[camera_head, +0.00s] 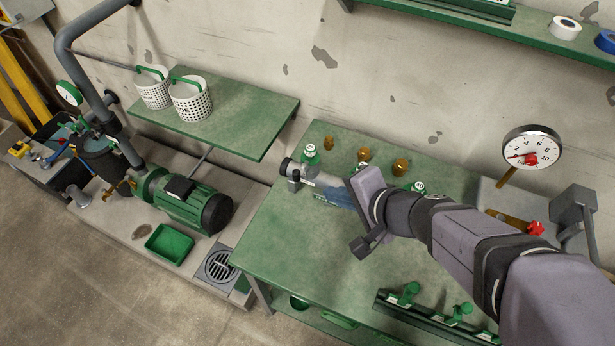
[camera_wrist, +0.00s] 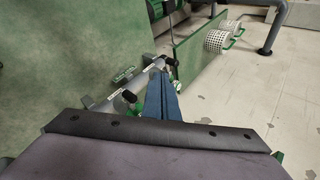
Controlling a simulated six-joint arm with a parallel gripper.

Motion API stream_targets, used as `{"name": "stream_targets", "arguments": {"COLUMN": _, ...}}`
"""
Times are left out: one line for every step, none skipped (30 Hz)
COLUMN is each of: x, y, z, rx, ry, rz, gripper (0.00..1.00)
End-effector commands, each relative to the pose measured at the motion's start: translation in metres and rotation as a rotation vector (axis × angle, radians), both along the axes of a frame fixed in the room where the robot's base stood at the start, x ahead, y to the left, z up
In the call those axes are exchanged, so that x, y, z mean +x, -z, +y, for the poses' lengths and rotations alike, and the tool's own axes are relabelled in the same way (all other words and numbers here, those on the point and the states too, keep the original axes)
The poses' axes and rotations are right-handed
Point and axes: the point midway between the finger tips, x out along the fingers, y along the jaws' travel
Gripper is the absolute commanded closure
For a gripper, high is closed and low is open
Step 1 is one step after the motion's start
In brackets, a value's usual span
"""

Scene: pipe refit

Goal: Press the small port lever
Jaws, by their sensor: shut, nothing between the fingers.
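A grey pipe fitting (camera_head: 305,174) with white labels lies on the green bench (camera_head: 275,225). It also shows in the wrist view (camera_wrist: 108,103), running diagonally, with a black knob-like part (camera_wrist: 129,96) on its near side and dark parts at its far end. I cannot tell for sure which part is the small port lever. My gripper (camera_head: 328,192) has blue fingers, shut and empty, at the fitting's right in the head view. In the wrist view my gripper (camera_wrist: 160,80) points at the fitting's far end. Whether the fingers touch it is unclear, and they hide part of it.
A pressure gauge (camera_head: 530,147) and red knob (camera_head: 535,228) are at the right. A rack with green handles (camera_head: 435,312) lies in front. White baskets (camera_head: 190,100) stand on the left shelf.

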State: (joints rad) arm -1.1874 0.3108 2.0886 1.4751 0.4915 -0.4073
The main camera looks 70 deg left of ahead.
Motion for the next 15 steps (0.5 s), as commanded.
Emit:
{"name": "stream_targets", "arguments": {"x": -0.003, "y": 0.006, "z": 0.006, "rx": -0.002, "ry": -0.002, "rz": 0.002, "gripper": 1.00}}
{"name": "stream_targets", "arguments": {"x": -0.004, "y": 0.010, "z": 0.009, "rx": -0.003, "ry": -0.003, "rz": 0.002, "gripper": 1.00}}
{"name": "stream_targets", "arguments": {"x": -0.006, "y": 0.014, "z": 0.014, "rx": -0.004, "ry": -0.003, "rz": 0.002, "gripper": 1.00}}
{"name": "stream_targets", "arguments": {"x": -0.007, "y": 0.018, "z": 0.017, "rx": -0.003, "ry": -0.002, "rz": 0.001, "gripper": 1.00}}
{"name": "stream_targets", "arguments": {"x": -0.007, "y": 0.021, "z": 0.021, "rx": -0.002, "ry": -0.002, "rz": 0.000, "gripper": 1.00}}
{"name": "stream_targets", "arguments": {"x": -0.009, "y": 0.026, "z": 0.026, "rx": -0.004, "ry": -0.002, "rz": 0.002, "gripper": 1.00}}
{"name": "stream_targets", "arguments": {"x": -0.010, "y": 0.029, "z": 0.029, "rx": -0.003, "ry": -0.003, "rz": 0.000, "gripper": 1.00}}
{"name": "stream_targets", "arguments": {"x": -0.012, "y": 0.033, "z": 0.033, "rx": -0.003, "ry": -0.002, "rz": 0.001, "gripper": 1.00}}
{"name": "stream_targets", "arguments": {"x": -0.013, "y": 0.037, "z": 0.037, "rx": -0.003, "ry": -0.002, "rz": 0.001, "gripper": 1.00}}
{"name": "stream_targets", "arguments": {"x": -0.014, "y": 0.039, "z": 0.041, "rx": -0.003, "ry": -0.002, "rz": 0.001, "gripper": 1.00}}
{"name": "stream_targets", "arguments": {"x": -0.015, "y": 0.043, "z": 0.044, "rx": -0.003, "ry": -0.002, "rz": 0.001, "gripper": 1.00}}
{"name": "stream_targets", "arguments": {"x": -0.017, "y": 0.047, "z": 0.048, "rx": -0.002, "ry": -0.003, "rz": 0.001, "gripper": 1.00}}
{"name": "stream_targets", "arguments": {"x": -0.017, "y": 0.050, "z": 0.051, "rx": -0.003, "ry": -0.001, "rz": 0.000, "gripper": 1.00}}
{"name": "stream_targets", "arguments": {"x": -0.018, "y": 0.045, "z": 0.055, "rx": -0.001, "ry": -0.002, "rz": -0.001, "gripper": 1.00}}
{"name": "stream_targets", "arguments": {"x": -0.020, "y": 0.044, "z": 0.060, "rx": 0.000, "ry": -0.003, "rz": -0.002, "gripper": 1.00}}
